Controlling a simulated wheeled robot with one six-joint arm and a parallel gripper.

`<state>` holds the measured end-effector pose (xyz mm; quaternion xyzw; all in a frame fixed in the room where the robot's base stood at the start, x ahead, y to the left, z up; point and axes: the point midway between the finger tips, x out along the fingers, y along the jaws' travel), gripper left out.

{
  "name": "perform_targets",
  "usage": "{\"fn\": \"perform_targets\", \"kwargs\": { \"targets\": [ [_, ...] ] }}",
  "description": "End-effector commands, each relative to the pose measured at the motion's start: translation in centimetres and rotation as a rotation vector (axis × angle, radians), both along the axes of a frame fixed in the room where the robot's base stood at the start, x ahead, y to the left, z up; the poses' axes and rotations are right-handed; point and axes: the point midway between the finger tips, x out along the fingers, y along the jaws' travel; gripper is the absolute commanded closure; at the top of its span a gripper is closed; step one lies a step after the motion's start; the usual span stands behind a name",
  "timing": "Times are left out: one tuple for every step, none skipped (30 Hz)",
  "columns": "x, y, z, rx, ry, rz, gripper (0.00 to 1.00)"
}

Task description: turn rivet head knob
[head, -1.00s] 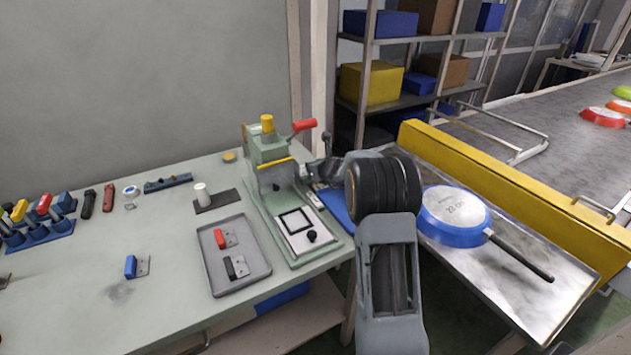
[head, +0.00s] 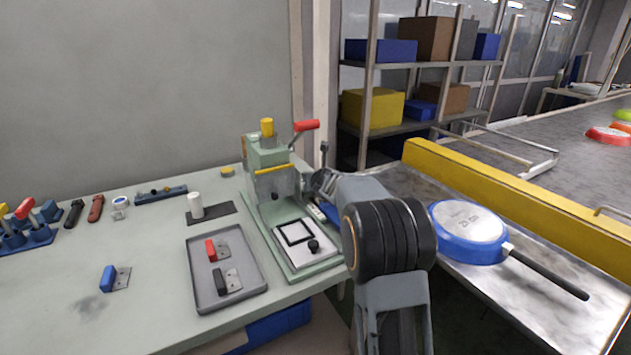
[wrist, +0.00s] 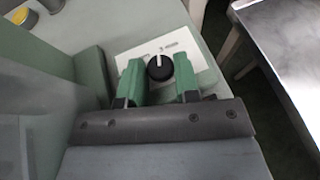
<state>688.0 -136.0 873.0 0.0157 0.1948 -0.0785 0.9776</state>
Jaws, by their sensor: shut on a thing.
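The rivet head knob (wrist: 160,67) is a round black dial with a white pointer line, on a white label plate (wrist: 191,52). In the wrist view, the green fingers of my gripper (wrist: 160,68) stand on either side of it, shut on it. In the head view, my gripper (head: 323,183) is at the right side of the green rivet press (head: 268,158), and the knob cannot be made out there. The press has a yellow cap (head: 267,127) and a red-handled lever (head: 306,125).
A grey tray (head: 203,300) with a red and a black-handled part lies left of the press. A blue pan (head: 470,238) lies upside down on the metal table at right, beside a yellow rail (head: 520,195). My arm fills the space between.

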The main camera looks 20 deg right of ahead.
Motion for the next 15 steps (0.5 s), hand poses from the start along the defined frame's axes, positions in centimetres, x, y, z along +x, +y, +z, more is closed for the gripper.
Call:
{"fn": "perform_targets", "kwargs": {
  "targets": [
    [0.01, 0.00, 0.06, 0.000, -0.001, 0.000, 0.94],
    [0.01, 0.00, 0.06, 0.000, -0.001, 0.000, 0.94],
    [0.02, 0.00, 0.07, 0.000, -0.001, 0.000, 0.94],
    [0.02, 0.00, 0.07, 0.000, -0.001, 0.000, 0.94],
    [0.02, 0.00, 0.07, 0.000, -0.001, 0.001, 0.94],
    [0.02, -0.01, 0.08, 0.000, -0.001, 0.001, 0.67],
    [0.02, -0.01, 0.07, 0.000, -0.001, 0.001, 0.64],
    [0.02, -0.01, 0.07, 0.000, -0.001, 0.001, 0.61],
    [0.01, -0.02, 0.07, 0.000, -0.001, 0.001, 0.57],
    [0.02, -0.02, 0.06, 0.000, -0.001, 0.001, 0.54],
    [0.02, -0.02, 0.06, 0.000, -0.001, 0.001, 0.51],
    [0.02, -0.02, 0.06, 0.000, -0.001, 0.001, 0.48],
    [0.02, -0.03, 0.06, 0.000, -0.001, 0.001, 0.48],
    [0.02, -0.02, 0.06, 0.000, -0.001, 0.001, 0.48],
    [0.01, -0.03, 0.05, 0.000, -0.001, 0.001, 0.48]
  ]
}}
